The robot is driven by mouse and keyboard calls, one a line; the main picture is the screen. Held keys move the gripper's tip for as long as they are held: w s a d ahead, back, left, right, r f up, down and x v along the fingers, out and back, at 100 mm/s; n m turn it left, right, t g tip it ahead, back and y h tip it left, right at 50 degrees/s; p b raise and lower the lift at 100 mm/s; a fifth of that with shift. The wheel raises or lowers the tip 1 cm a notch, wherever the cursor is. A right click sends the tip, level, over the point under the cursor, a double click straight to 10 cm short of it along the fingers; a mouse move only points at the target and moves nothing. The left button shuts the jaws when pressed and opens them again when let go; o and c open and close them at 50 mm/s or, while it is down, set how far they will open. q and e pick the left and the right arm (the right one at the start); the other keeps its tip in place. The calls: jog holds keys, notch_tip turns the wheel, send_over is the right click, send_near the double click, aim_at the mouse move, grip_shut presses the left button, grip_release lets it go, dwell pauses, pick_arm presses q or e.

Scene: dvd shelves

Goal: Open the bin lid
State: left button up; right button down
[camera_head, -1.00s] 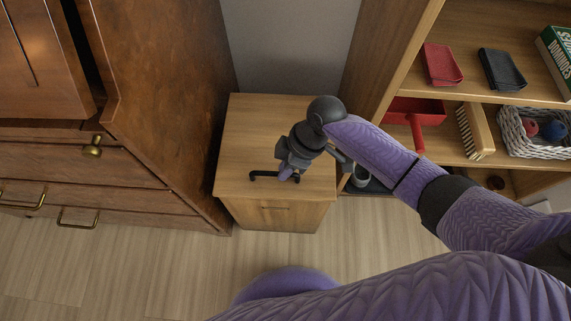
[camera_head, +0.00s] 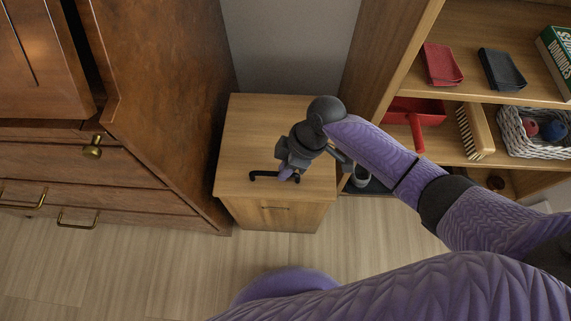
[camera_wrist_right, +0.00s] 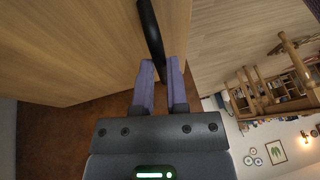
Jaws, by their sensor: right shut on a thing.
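The bin is a light wood box (camera_head: 240,135) standing between a brown cabinet and a shelf. Its flat lid is level and looks closed. A black bar handle (camera_head: 262,174) sits on the lid near its front edge. My right gripper (camera_head: 289,175) is over the lid's front part, with its purple fingers at the handle. In the right wrist view the black handle (camera_wrist_right: 150,30) runs in between the two fingers (camera_wrist_right: 160,72), which are shut on it. My left gripper is not in view.
A brown wooden cabinet (camera_head: 165,90) stands close on the left. On the right, a shelf unit (camera_head: 375,60) holds a red dustpan (camera_head: 415,112), a brush (camera_head: 474,131) and a white basket (camera_head: 532,135). The floor (camera_head: 150,265) in front is clear.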

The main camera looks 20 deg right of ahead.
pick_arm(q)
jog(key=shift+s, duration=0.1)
pick_arm(e)
jog(key=shift+w+r+p, duration=0.2)
jog(key=shift+r+p, duration=0.1)
jog(key=shift+r, duration=0.25)
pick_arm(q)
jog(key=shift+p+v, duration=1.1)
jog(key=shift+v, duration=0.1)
pick_arm(e)
jog(key=w+d+r+g, duration=0.1)
jog(key=w+d+r, duration=0.1)
jog(key=w+r, duration=0.5)
jog(key=shift+w+d+r, duration=0.25)
jog(key=shift+d+r, duration=0.15)
jog(key=shift+r, duration=1.9)
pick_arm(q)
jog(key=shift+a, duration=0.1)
